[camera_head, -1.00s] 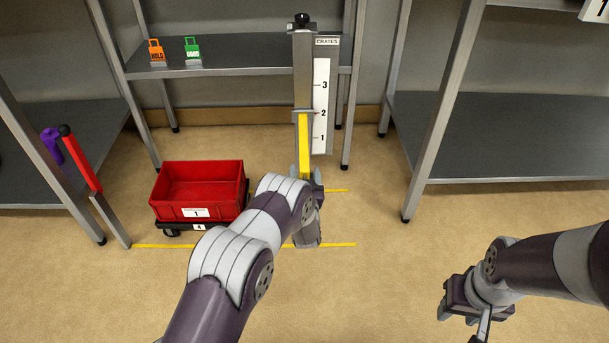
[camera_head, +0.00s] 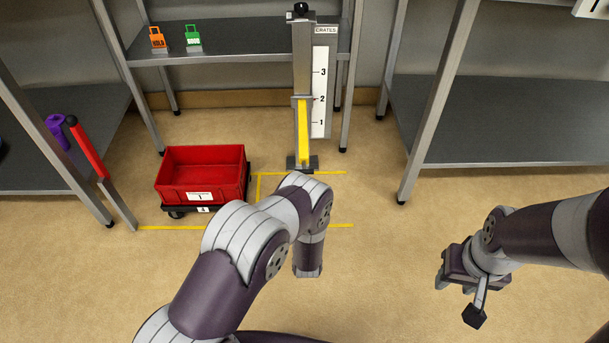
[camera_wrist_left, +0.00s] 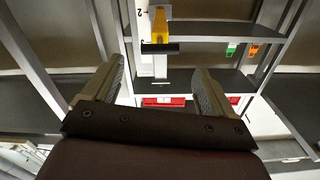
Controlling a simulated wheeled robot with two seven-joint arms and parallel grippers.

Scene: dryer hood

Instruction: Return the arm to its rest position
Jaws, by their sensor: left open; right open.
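My left arm reaches in from the bottom of the head view, and its lower link hides the left gripper there. In the left wrist view my left gripper (camera_wrist_left: 159,70) is open, with nothing between its fingers. My right gripper (camera_head: 455,286) is open and empty over the bare floor at the right of the head view. The post with the yellow bar (camera_head: 303,130) stands beyond my left arm, apart from it. It also shows beyond the fingers in the left wrist view (camera_wrist_left: 160,28).
A red crate (camera_head: 201,180) sits on a low dolly left of my left arm. A red-handled lever (camera_head: 88,150) stands at left. Orange (camera_head: 158,41) and green (camera_head: 193,39) tags stand on the back shelf. Grey racks flank the floor; the floor between the arms is clear.

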